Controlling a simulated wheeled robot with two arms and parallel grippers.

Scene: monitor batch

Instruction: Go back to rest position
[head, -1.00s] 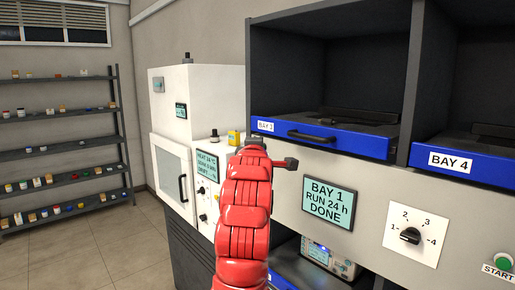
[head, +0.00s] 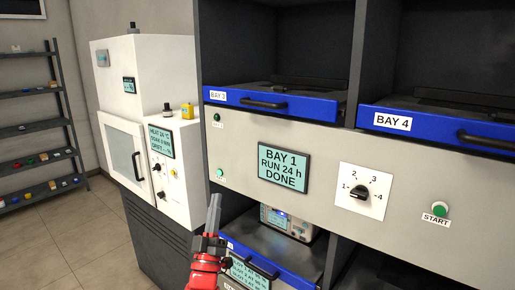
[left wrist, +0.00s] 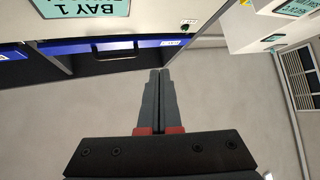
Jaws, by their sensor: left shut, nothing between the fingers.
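My left gripper (head: 213,214) shows low in the middle of the head view, on its red arm, with its grey fingers pointing up. In the left wrist view its fingers (left wrist: 157,85) lie together, with nothing between them. It is in front of the lower left bay of the rack, near that bay's blue drawer (head: 262,262). In the left wrist view a gap of floor shows around the fingers, and the blue drawer front (left wrist: 108,46) is beyond them. My right gripper is in neither view.
The rack's grey panel has a screen (head: 284,167) reading "BAY 1 RUN 24 h DONE", a dial (head: 361,192) and a green START button (head: 439,209). A device (head: 290,222) sits in the lower bay. A white oven cabinet (head: 150,120) stands left. Floor (head: 70,240) at left is clear.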

